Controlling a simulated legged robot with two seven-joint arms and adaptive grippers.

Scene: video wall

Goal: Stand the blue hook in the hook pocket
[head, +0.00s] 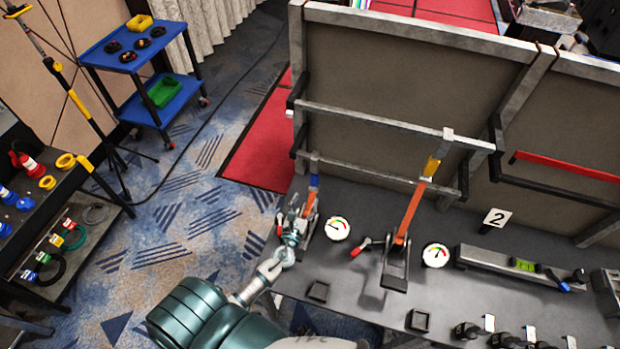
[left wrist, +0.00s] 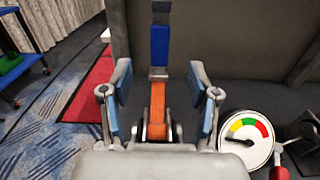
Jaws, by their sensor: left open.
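The blue hook (head: 314,181) is at the upper end of a short orange strap, near the left end of the bench by the grey panel. It also shows in the left wrist view (left wrist: 160,45), upright above the orange strap (left wrist: 158,98). My left gripper (head: 300,208) is open at this strap, below the blue hook. In the left wrist view its blue-padded fingers stand left and right of the strap, with gaps on both sides. Two small dark square holders (head: 318,291) (head: 419,320) are on the bench; I cannot tell which is the hook pocket. My right gripper is not in view.
A second orange strap (head: 408,215) with a yellow hook (head: 432,167) rises from a ratchet to a grey rail. Two round gauges (head: 337,229) (head: 436,256) lie on the bench. A level (head: 523,265) and several small parts are at right. Clear bench lies between the holders.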

